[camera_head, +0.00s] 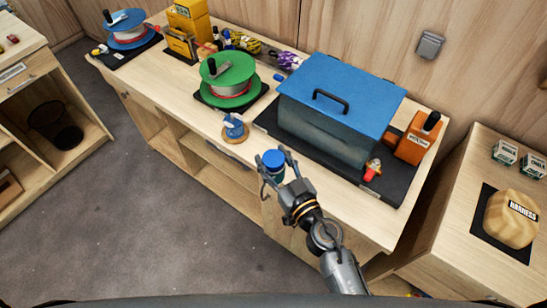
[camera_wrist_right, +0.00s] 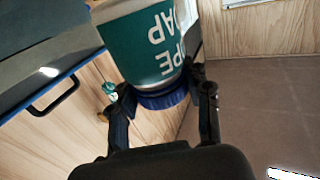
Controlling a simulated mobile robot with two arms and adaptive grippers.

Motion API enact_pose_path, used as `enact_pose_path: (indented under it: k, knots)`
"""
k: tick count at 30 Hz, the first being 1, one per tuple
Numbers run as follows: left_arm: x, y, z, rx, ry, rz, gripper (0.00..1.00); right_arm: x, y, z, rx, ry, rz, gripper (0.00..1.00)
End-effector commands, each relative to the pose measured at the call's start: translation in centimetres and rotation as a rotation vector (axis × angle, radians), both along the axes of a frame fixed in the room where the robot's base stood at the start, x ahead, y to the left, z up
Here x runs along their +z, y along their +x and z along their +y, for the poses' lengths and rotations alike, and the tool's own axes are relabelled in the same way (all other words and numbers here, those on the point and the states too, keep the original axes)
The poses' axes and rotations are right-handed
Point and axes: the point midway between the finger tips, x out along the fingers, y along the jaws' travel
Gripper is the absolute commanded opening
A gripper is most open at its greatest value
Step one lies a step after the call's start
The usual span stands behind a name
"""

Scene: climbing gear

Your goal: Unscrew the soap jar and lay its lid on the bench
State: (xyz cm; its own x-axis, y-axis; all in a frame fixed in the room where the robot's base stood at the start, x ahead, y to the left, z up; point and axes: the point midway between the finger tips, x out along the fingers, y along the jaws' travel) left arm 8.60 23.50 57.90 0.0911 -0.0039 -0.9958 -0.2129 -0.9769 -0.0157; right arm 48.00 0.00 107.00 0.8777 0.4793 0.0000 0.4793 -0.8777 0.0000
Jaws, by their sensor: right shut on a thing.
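The soap jar (camera_head: 275,172) has a teal body and a blue lid (camera_head: 273,158), which is on it. In the right wrist view the picture is upside down: the teal and white label (camera_wrist_right: 155,45) reads partly "soap", and the blue lid (camera_wrist_right: 165,98) lies between the fingers (camera_wrist_right: 160,85). Whether the fingers press on the lid or just beside it is hard to tell. The bench (camera_head: 330,192) is light wood. My left gripper is not in view.
A blue fixture on a round wooden base (camera_head: 234,138) stands left of the jar. A blue-lidded box (camera_head: 340,88) on a dark mat fills the bench behind it. A green reel (camera_head: 229,73) stands farther left. A strip of bare bench runs along the front right.

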Motion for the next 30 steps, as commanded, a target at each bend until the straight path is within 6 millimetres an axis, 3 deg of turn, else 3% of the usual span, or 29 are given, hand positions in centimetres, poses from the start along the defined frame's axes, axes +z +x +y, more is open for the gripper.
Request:
enact_pose_path:
  k: [3,13,17,23,30]
  knots:
    - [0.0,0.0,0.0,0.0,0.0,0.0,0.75,0.1,0.0,0.0,0.0,0.0,-0.001,0.0]
    - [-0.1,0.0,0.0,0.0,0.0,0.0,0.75,0.0,0.0,-0.1,-0.002,0.0,-0.001,0.0]
    - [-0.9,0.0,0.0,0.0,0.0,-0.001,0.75,-0.6,-0.4,-1.1,-0.028,-0.001,-0.003,0.0]
    - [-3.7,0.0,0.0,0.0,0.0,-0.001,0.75,-1.9,-2.1,-5.5,-0.14,0.001,-0.011,0.0]
    - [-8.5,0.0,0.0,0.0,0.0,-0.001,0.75,-3.0,-6.1,-13.0,-0.337,-0.001,-0.015,0.0]
